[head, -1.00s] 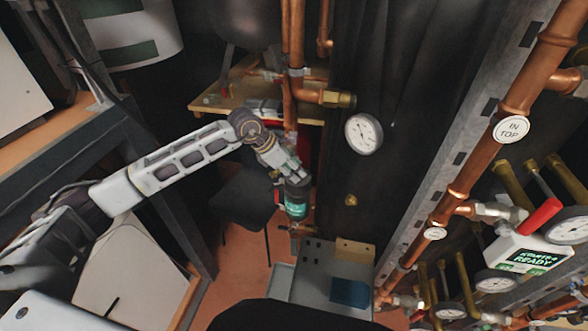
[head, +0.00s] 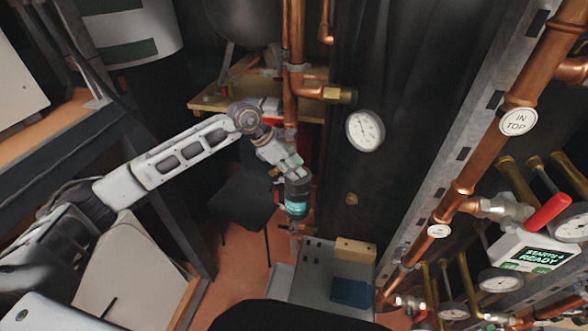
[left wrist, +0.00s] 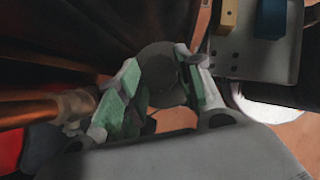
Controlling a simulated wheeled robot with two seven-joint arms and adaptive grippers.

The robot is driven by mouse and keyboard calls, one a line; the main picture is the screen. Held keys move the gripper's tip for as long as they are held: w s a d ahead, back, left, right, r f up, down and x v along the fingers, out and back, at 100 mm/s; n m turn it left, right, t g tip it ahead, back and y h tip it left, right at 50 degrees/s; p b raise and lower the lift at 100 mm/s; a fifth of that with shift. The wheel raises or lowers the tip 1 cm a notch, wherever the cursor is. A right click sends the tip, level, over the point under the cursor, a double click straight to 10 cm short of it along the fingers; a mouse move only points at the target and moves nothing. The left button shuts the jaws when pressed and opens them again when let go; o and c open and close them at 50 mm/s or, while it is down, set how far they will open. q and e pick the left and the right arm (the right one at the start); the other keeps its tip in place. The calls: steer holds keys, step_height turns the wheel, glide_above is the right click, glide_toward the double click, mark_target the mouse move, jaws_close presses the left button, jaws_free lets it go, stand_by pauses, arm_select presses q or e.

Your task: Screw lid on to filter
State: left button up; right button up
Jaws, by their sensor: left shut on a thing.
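My left gripper (head: 291,171) reaches in from the left and is shut on the lid from above. In the left wrist view, the green-padded fingers (left wrist: 152,98) are on either side of the dark round lid (left wrist: 160,68). The seam between lid and filter is too small to make out. My right gripper is not in view.
Copper pipes (head: 289,112) rise just behind the filter. A pressure gauge (head: 365,130) is to its right. A grey box (head: 314,272) with a yellow block and a blue block (head: 350,292) stands below. A dark chair (head: 244,202) is at the left.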

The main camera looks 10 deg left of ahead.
arm_select(q)
steer(key=shift+w+m+g+b, duration=0.15)
steer(key=shift+m+g+b, duration=0.25)
steer(key=shift+m, duration=0.2)
steer(key=shift+r, duration=0.1)
steer(key=o, duration=1.2)
steer(key=v, duration=1.2)
steer(key=shift+a, duration=0.1)
